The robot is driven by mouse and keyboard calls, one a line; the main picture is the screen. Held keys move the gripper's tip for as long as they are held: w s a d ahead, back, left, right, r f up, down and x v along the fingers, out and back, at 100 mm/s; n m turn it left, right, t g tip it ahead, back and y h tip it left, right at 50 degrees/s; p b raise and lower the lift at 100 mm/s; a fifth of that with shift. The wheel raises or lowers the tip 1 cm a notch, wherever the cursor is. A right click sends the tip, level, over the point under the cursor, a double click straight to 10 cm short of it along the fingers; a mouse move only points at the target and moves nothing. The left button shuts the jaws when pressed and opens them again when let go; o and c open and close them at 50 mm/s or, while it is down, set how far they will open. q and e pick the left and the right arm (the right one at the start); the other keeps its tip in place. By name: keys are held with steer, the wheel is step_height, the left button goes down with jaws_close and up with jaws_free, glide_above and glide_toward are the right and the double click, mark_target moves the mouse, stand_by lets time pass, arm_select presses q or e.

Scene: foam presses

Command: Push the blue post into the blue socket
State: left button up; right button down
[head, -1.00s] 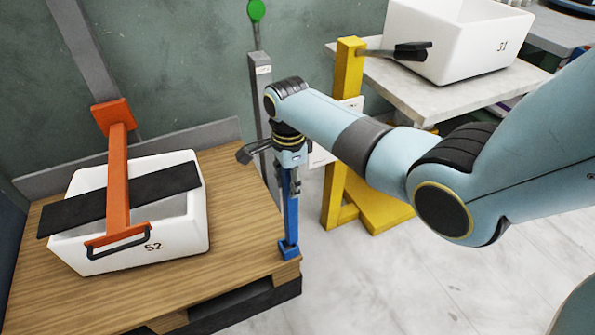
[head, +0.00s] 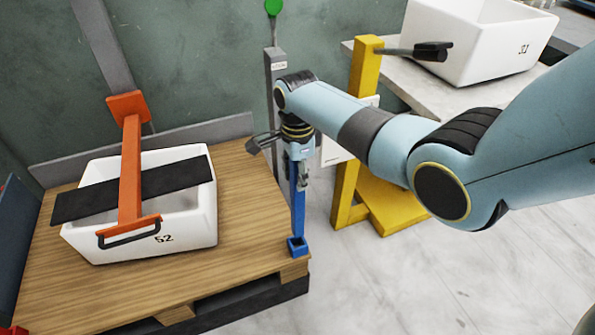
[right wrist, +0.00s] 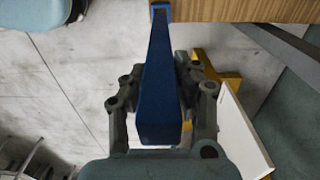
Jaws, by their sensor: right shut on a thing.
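The blue post (head: 298,208) stands upright at the right edge of the wooden pallet. Its lower end is at the blue socket (head: 297,246) on the pallet's corner; I cannot tell how deep it sits. My right gripper (head: 301,178) is shut on the upper part of the post. In the right wrist view the blue post (right wrist: 160,85) runs between the fingers (right wrist: 162,95) toward the pallet edge at the top. My left gripper is not in view.
A white bin marked 52 (head: 190,234) stands on the pallet (head: 245,235) under an orange clamp (head: 131,175) with a black bar. A grey post (head: 276,75) stands behind. A yellow stand (head: 362,85) and a white bin (head: 462,55) on a table are at right. Floor is clear at right.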

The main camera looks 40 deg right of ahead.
mark_target(298, 202)
steer(key=shift+w+f+b, duration=0.1)
steer(key=shift+f+b, duration=0.9)
steer(key=shift+f, duration=0.9)
steer(key=shift+p, duration=0.7)
steer(key=shift+f+b, duration=2.15)
steer(key=shift+f, duration=0.95)
steer(key=c, duration=0.9)
jaws_free()
steer(key=shift+r, duration=0.1)
step_height(298, 202, up, 11)
steer(key=shift+f, duration=0.1)
steer(key=shift+r, duration=0.55)
